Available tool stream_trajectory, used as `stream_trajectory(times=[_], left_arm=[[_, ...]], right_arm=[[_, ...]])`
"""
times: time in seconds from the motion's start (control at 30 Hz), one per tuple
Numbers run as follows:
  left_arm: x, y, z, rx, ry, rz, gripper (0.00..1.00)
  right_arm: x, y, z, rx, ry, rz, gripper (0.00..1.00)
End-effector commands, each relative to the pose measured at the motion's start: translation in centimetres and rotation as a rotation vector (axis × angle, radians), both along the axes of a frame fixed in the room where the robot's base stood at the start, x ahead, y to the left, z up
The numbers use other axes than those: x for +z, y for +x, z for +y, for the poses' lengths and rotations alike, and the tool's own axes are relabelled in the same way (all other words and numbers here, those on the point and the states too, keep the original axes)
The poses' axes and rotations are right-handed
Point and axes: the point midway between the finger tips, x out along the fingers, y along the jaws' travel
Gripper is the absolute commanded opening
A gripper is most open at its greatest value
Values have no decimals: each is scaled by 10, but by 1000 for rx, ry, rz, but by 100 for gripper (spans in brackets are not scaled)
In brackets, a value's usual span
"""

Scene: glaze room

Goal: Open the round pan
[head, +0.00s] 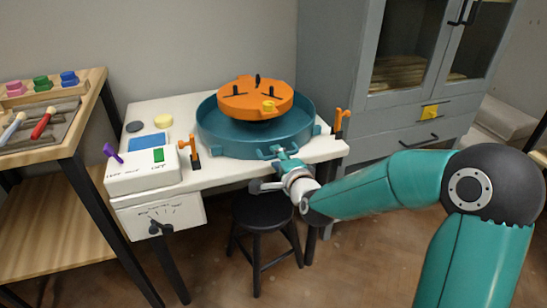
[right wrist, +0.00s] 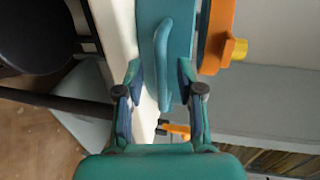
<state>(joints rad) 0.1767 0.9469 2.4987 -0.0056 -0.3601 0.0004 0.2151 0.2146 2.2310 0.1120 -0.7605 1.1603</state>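The round pan (head: 212,135) is a wide teal basin on the white table. An orange wheel head (head: 255,100) with dark pegs and a yellow knob sits inside it. A teal bar handle (right wrist: 163,60) stands out from the pan's front wall; it also shows in the head view (head: 268,153). My right gripper (head: 285,160) is at this handle. In the right wrist view its two fingers (right wrist: 159,82) stand apart on either side of the handle's end, with gaps showing. My left gripper is not in view.
Orange clamps stand left (head: 194,152) and right (head: 340,122) of the pan. A white switch box (head: 140,175) is on the table's left. A black stool (head: 262,212) stands below the front edge. A grey cabinet (head: 345,80) is behind right; a wooden tool table (head: 85,120) is left.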

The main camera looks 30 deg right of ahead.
Motion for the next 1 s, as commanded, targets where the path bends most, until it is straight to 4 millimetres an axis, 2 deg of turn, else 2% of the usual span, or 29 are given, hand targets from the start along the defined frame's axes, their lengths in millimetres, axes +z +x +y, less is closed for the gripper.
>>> stream_trajectory(times=[0.2,0.47,0.5,0.57,0.7,0.73,1.0], left_arm=[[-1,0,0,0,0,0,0],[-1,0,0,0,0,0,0],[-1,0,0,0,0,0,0],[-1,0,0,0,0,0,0],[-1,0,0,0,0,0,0],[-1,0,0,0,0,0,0],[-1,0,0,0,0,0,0]], right_arm=[[-4,15,-4,0,0,1,37],[-4,16,-4,0,-1,1,37],[-4,16,-4,0,-1,1,36],[-4,16,-4,1,-1,1,26],[-3,16,-4,1,-1,1,2],[-4,16,-4,1,-1,1,0],[-4,16,-3,1,0,2,0]])
